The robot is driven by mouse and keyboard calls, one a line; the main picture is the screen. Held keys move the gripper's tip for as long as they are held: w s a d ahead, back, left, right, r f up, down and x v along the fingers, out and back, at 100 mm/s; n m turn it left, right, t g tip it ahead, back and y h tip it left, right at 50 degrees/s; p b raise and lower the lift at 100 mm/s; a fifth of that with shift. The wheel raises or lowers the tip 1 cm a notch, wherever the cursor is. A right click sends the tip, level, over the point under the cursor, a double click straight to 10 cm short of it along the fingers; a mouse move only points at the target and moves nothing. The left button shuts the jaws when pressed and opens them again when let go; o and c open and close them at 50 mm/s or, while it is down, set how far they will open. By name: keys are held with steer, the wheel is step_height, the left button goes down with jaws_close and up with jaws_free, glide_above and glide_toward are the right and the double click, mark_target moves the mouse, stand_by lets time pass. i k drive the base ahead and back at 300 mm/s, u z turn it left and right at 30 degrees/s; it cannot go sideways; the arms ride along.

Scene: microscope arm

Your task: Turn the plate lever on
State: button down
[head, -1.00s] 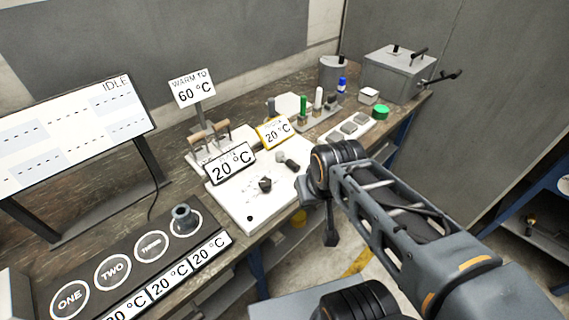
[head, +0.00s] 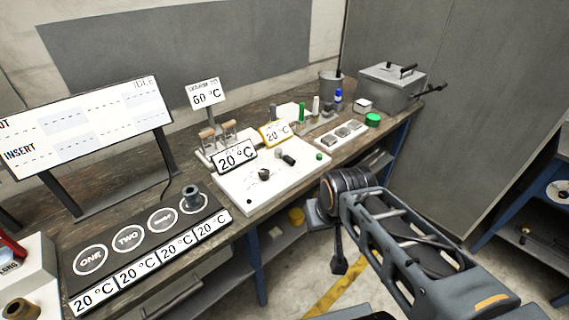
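Two upright levers with wooden grips (head: 214,133) stand on a pale base behind a 20 °C sign (head: 234,156), at the back of a white plate (head: 258,196) on the bench. I cannot tell for sure which is the plate lever. A sign (head: 204,93) above them reads 60 °C. My gripper (head: 339,262) hangs low in front of the bench, to the right of the plate and apart from the levers. It looks dark and small, and its fingers are not clear.
A black panel with ONE and TWO circles (head: 142,238) lies at the front left, below a screen reading IDLE (head: 85,125). Small dark parts lie on the plate. A grey box (head: 390,88) with a handle stands at the back right. Open floor lies before the bench.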

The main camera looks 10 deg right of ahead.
mark_target(279, 154)
steer(key=u, duration=1.1)
steer(key=i, duration=0.5)
